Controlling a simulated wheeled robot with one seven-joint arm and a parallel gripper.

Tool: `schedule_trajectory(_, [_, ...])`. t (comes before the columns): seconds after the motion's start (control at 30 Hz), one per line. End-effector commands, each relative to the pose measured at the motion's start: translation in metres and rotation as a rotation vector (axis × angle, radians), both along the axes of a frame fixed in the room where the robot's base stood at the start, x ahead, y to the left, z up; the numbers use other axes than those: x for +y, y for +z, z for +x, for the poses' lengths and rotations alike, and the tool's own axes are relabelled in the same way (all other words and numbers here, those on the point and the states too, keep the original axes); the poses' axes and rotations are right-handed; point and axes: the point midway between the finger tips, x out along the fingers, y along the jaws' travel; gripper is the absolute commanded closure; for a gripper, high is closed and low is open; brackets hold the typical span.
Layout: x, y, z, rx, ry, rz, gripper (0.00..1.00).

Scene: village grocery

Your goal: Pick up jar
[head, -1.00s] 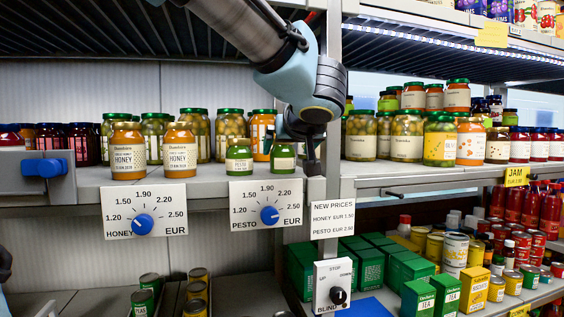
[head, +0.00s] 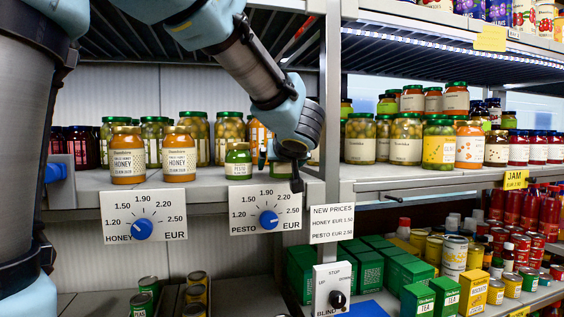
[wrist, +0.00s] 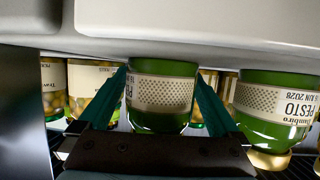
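Two small green pesto jars stand at the front of the upper shelf. The left pesto jar (head: 238,162) shows clearly in the head view. It is also at the right of the wrist view (wrist: 275,108), which looks upside down. The other pesto jar (wrist: 162,92) is between the two teal fingers of my gripper (wrist: 161,80); in the head view my gripper (head: 284,168) mostly hides it. The fingers look open, one on each side of this jar. Whether they touch it is unclear. The jar appears to stand on the shelf.
Honey jars (head: 128,160) stand left, with larger green-lidded jars (head: 229,135) close behind. A price board with a blue pesto dial (head: 268,220) hangs on the shelf front. A metal upright (head: 333,110) is close to the right of my gripper.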

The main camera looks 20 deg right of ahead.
Motion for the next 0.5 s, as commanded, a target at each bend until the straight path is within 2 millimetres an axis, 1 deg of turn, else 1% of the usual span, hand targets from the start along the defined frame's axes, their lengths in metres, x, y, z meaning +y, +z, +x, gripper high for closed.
schedule_trajectory(0.03, [-0.0001,0.0,-0.0002,0.0,0.0,0.0,0.08])
schedule_trajectory(0.07, [-0.0001,0.0,-0.0002,0.0,0.0,0.0,0.11])
schedule_trajectory(0.5, [-0.0001,0.0,-0.0005,0.0,0.0,0.0,0.61])
